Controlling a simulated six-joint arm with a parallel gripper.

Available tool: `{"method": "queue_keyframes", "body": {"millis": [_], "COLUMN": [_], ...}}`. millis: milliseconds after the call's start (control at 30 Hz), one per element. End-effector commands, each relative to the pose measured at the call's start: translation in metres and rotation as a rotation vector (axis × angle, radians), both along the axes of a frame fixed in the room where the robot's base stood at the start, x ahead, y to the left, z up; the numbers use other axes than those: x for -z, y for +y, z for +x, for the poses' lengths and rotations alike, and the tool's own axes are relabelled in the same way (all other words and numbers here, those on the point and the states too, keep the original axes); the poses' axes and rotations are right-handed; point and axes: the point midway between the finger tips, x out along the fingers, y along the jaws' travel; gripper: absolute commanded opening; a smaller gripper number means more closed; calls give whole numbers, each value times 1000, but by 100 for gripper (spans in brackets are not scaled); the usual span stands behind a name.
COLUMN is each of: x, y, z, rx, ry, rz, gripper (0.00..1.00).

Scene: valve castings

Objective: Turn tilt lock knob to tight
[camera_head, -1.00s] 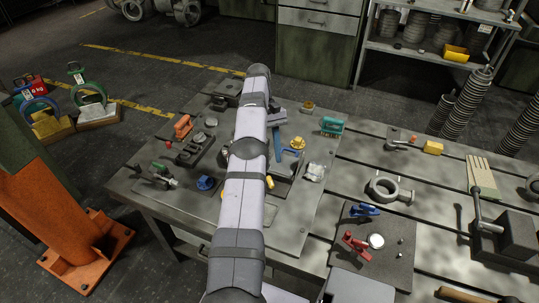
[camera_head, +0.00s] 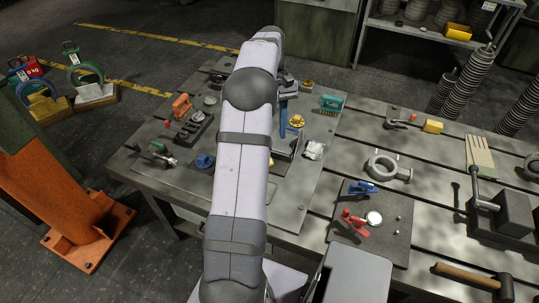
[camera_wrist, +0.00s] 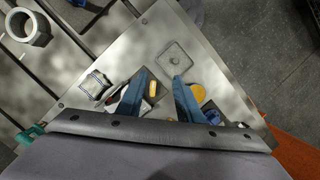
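Several knobs are in view, and I cannot tell which is the tilt lock knob. A yellow lobed knob (camera_head: 296,121) stands on the fixture plate, just right of my gripper (camera_head: 283,113). A blue knob (camera_head: 204,161) sits further left on the plate. In the wrist view my gripper (camera_wrist: 160,76) has its two blue fingers spread apart, with nothing held. A small yellow bar-like part (camera_wrist: 154,88) shows between them, below the tips. A yellow round part (camera_wrist: 198,93) and a blue part (camera_wrist: 212,114) lie beside the right finger, partly covered. My arm hides the middle of the plate.
An orange-handled part (camera_head: 181,104), a green-handled part (camera_head: 332,103) and a crumpled clear or silvery item (camera_head: 314,150) surround the work area. A ring casting (camera_head: 385,167) and red and blue clamps stand to the right.

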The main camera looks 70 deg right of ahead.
Motion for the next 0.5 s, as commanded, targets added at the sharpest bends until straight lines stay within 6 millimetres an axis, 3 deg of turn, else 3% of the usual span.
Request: {"method": "queue_keyframes", "body": {"millis": [100, 200, 300, 500], "x": [43, 75, 87, 89], "y": [15, 17, 2, -27], "z": [3, 8, 15, 25], "rx": [-8, -11, -14, -26], "ry": [-32, -66, -100, -139], "rz": [0, -39, -116, -230], "gripper": [33, 33, 33, 33]}}
